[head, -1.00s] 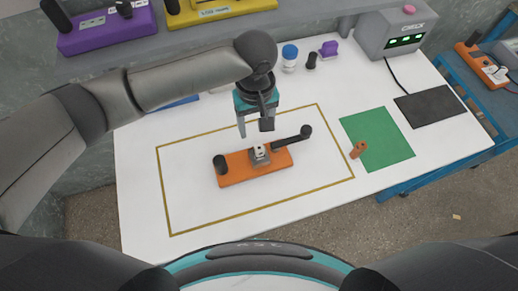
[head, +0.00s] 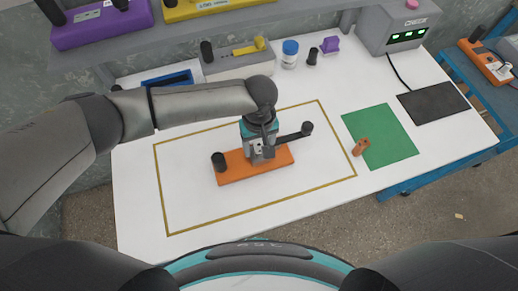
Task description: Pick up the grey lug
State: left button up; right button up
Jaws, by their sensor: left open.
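The grey lug (head: 262,159) sits on the middle of an orange base (head: 235,173) inside the yellow outline on the white table. My left gripper (head: 259,150) has come down over the lug from above, with its open fingers at the lug's sides. The gripper hides much of the lug, and I cannot tell whether the fingers touch it. A black knob (head: 218,161) stands at the base's left end, and a black lever (head: 296,135) reaches out to the right. My right gripper is not in view.
A green mat (head: 390,140) with a small orange-brown piece (head: 361,147) lies to the right. A dark pad (head: 433,103) and a grey check box (head: 392,27) are beyond. A blue-capped jar (head: 290,54) and a grey base (head: 235,63) stand at the back.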

pick_arm(q)
grip_shut()
dwell(0.4)
jog(key=shift+r, duration=0.15)
